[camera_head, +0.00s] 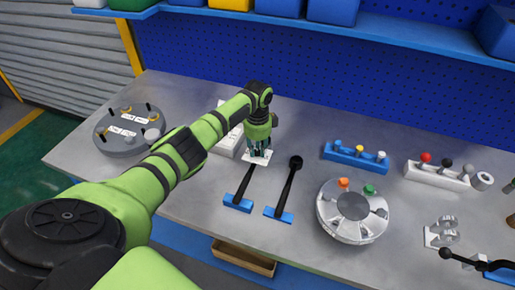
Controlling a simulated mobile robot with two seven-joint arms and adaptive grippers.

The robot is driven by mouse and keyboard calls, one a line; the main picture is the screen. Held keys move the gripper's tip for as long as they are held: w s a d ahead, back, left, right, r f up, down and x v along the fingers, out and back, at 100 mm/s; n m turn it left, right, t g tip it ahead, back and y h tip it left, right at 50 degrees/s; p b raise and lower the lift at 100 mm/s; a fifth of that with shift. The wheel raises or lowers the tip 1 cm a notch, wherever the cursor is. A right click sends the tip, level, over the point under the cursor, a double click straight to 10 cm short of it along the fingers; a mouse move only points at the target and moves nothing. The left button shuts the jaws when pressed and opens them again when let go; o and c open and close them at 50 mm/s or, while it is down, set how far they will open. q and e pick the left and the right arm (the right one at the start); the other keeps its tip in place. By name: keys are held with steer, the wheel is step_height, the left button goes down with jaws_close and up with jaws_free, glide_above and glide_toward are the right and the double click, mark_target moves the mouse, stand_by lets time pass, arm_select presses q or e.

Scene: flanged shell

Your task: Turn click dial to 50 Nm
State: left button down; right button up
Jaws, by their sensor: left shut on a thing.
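My left arm reaches in from the left, and its gripper (260,149) points down over the workbench. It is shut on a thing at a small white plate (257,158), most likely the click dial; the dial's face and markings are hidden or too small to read. My right gripper is not in view.
A white box (229,143) stands behind my forearm. A grey round fixture (122,139) is at left, a flanged metal shell (353,210) right of the tools. A blue rack (355,158) and a white rack (437,176) stand at back right. Bare bench (315,140) lies between.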

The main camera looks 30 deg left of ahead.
mark_target(257, 151)
arm_select(q)
steer(key=shift+m, duration=0.3)
steer(key=c, duration=1.1)
jaws_free()
steer(key=shift+o, duration=0.2)
step_height(257, 151, up, 12)
